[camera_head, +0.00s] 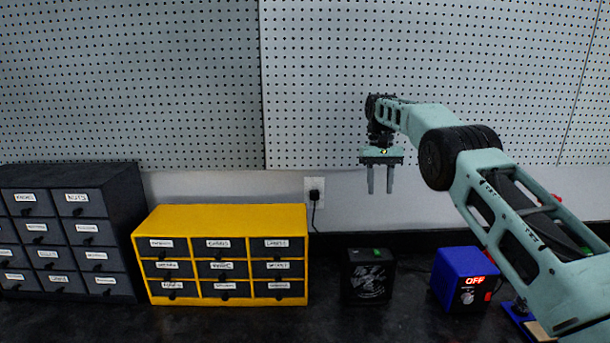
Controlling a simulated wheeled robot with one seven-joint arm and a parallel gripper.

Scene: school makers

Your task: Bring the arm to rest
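My arm reaches in from the right edge of the head view, raised above the bench. My gripper (380,190) hangs at its end, pointing down in front of the pegboard wall. Its two fingers are apart with nothing between them. The gripper is well above the bench and touches nothing that I can see.
A yellow drawer cabinet (222,216) stands left of centre, a dark drawer cabinet (125,210) at far left. A black box (368,276) and a blue device reading "OFF" (461,277) stand on the dark bench (270,325). The pegboard (330,80) is behind.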

